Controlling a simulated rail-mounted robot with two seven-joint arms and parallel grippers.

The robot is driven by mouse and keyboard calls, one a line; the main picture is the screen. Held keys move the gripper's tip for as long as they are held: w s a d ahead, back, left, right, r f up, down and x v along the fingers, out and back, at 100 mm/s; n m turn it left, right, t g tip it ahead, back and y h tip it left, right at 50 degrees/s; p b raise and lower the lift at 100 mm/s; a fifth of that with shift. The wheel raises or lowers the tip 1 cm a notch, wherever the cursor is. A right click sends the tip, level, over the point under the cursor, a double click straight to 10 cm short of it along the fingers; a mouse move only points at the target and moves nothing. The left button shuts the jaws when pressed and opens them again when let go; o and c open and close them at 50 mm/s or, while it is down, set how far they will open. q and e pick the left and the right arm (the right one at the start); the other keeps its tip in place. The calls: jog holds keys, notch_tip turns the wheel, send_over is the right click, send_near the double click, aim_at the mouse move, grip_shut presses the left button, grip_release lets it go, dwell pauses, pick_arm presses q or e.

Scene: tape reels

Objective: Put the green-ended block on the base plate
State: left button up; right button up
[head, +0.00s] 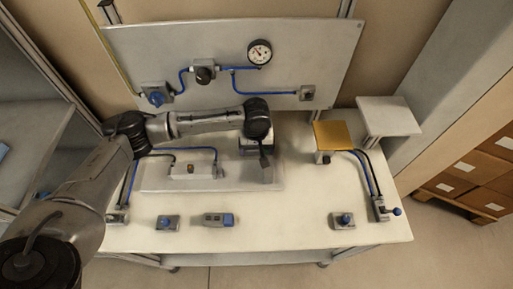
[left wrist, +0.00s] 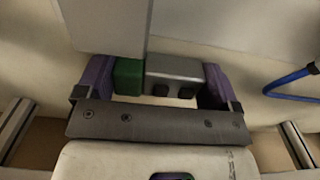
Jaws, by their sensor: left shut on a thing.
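The green-ended block shows in the left wrist view, with a grey body (left wrist: 175,75) and a green end (left wrist: 128,77). It lies crosswise between the two purple-padded fingers of my left gripper (left wrist: 157,82), which is shut on it. In the head view my left gripper (head: 265,164) is over the right part of the light grey base plate (head: 153,183). The arm hides part of the plate, and the block cannot be made out clearly there. Any gap between block and plate cannot be told. My right gripper is not in view.
A grey block with a blue end (head: 219,219) lies on the table in front of the plate. A yellow-topped stand (head: 334,135) is at the right. The front middle of the table is otherwise clear.

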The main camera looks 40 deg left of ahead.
pick_arm(q)
jog(key=shift+f, duration=0.1)
jog(key=o, duration=0.8)
jog(key=shift+r, duration=0.4)
notch_tip(320, 180, up, 11)
jog(key=shift+f+p, duration=0.2)
jog(key=shift+p, duration=1)
jog(key=shift+r, duration=0.4)
jog(key=c, duration=1)
